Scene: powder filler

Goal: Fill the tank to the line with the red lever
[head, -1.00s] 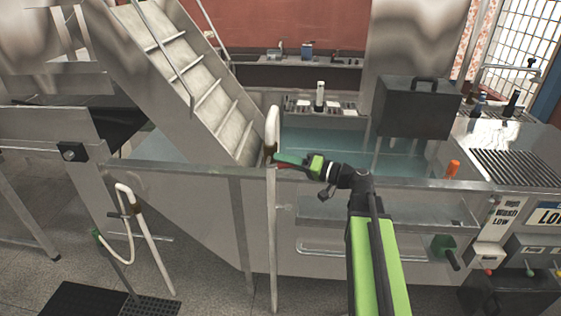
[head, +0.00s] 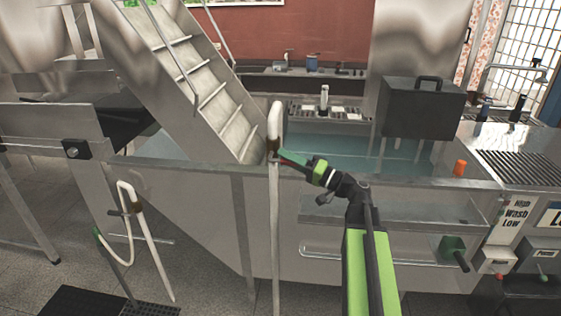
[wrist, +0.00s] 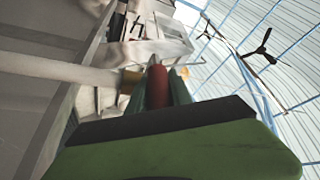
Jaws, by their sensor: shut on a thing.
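The steel tank (head: 262,178) holds blue-green water (head: 345,155); I cannot make out a fill line. A white pipe (head: 275,120) with a curved top stands at its front rim, with a brass fitting near the top. The red lever (wrist: 157,86) sticks out from that fitting, between my green fingers in the wrist view. In the head view my gripper (head: 287,156) is at the pipe, shut on the lever, and the fingers hide most of it. Whether water runs from the pipe cannot be seen.
A ribbed staircase (head: 190,70) slopes down into the tank on the left. A dark box (head: 424,108) stands at the tank's back right. A second pipe with a hose (head: 145,235) stands at front left. An orange-topped peg (head: 460,168) is on the right rim.

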